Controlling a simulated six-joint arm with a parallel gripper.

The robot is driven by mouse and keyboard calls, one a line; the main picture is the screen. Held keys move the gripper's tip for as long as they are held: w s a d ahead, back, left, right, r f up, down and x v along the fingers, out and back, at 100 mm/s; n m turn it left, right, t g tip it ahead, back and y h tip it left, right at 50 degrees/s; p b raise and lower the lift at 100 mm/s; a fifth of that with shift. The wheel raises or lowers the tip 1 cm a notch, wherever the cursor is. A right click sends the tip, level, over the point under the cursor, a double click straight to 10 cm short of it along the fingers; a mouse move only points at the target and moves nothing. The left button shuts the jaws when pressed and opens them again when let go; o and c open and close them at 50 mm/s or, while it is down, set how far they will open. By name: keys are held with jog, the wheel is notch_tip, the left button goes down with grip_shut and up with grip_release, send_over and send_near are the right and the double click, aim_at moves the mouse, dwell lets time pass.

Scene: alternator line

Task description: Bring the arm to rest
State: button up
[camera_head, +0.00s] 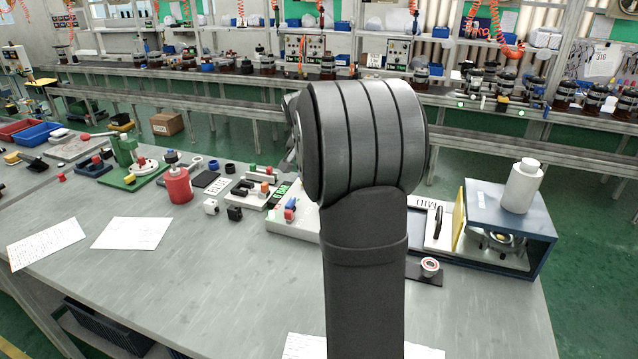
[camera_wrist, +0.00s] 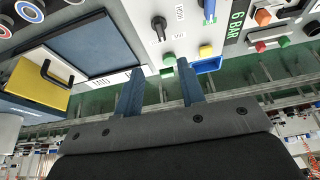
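My gripper (camera_wrist: 159,68) shows in the wrist view with its two dark blue fingers apart. Nothing is seen held between them. Past the fingertips are the edge of a light panel with knobs, a green button (camera_wrist: 169,60) and a small blue tray (camera_wrist: 208,65). I cannot tell whether the fingers touch any of these. In the head view my arm rises up the middle and its thick dark wrist hides most of the gripper and part of the bench behind it.
The grey bench (camera_head: 200,285) is largely clear at the front. A red cylinder (camera_head: 178,186), a green fixture (camera_head: 127,155) and papers (camera_head: 131,233) are left. A blue-grey box (camera_head: 548,232) with a white bottle (camera_head: 523,186) on top stands right. A ringed part (camera_head: 430,265) lies beside my arm.

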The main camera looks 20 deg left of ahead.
jog(key=shift+v, duration=0.9)
jog(key=x, duration=1.7)
jog(key=shift+w+f, duration=0.15)
